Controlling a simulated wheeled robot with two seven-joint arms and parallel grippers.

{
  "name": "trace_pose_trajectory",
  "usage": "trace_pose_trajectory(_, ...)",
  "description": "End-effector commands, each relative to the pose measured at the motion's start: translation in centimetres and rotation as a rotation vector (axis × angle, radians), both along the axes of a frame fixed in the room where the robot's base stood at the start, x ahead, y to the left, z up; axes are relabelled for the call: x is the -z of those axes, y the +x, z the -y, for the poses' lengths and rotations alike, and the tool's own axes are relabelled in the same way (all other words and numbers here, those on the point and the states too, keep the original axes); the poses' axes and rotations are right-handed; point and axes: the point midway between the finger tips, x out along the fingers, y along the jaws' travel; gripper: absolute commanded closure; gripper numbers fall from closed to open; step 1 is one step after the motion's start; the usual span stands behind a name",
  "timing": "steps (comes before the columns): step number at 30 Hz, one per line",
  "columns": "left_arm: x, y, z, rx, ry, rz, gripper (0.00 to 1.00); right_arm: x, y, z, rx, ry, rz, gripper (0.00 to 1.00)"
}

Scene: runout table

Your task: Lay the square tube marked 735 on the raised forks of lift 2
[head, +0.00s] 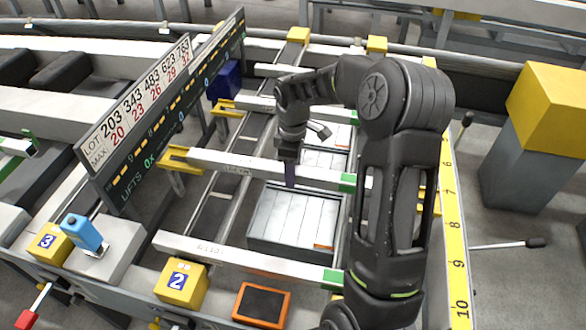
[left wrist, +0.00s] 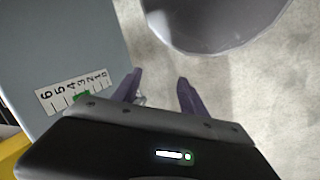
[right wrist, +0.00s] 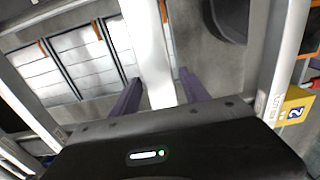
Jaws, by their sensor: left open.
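White square tubes with green ends lie across the rails in the head view: a near one (head: 240,257), a middle one (head: 225,163) and a far one (head: 262,104). Their markings are too small to read, so I cannot tell which is 735. A yellow block marked 2 (head: 180,283) stands at the near edge. Lift 2's forks cannot be clearly told apart. My right gripper (head: 289,178) is down at the middle tube. In the right wrist view its fingers (right wrist: 160,78) are apart, with a white tube (right wrist: 150,50) between them. My left gripper (left wrist: 159,78) is open and empty above the floor.
A sign board (head: 135,95) stands at left, with yellow brackets (head: 178,158) beside it. A slatted tray (head: 258,225) lies under the tubes. A yellow-topped post (head: 545,105) stands right, beyond a yellow scale (head: 455,235).

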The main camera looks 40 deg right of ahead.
Motion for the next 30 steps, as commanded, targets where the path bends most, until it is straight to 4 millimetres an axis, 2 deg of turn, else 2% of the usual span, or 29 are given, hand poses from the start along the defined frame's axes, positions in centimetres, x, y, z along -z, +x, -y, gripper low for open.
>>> trace_pose_trajectory(3, 0.0, 0.0, 0.0, 0.000, 0.000, 0.000, 0.50, 0.1, 0.0, 0.0, 0.000, 0.000, -0.001, 0.38)
trace_pose_trajectory(9, 0.0, 0.0, 0.0, 0.000, 0.000, 0.000, 0.50, 0.2, -0.1, 0.0, 0.000, 0.001, -0.005, 0.38)
trace_pose_trajectory(13, -0.5, 0.0, 0.0, -0.001, 0.001, -0.001, 0.50, -0.5, -0.1, 0.0, 0.000, 0.000, -0.003, 0.38)
trace_pose_trajectory(24, -4.3, -0.5, -0.3, -0.004, 0.011, -0.016, 0.50, -6.4, 0.0, 0.0, 0.001, 0.001, -0.001, 0.38)
trace_pose_trajectory(30, -5.1, -0.5, -0.5, -0.005, 0.014, -0.023, 0.50, -7.8, -0.1, 0.0, 0.000, 0.001, -0.002, 0.38)
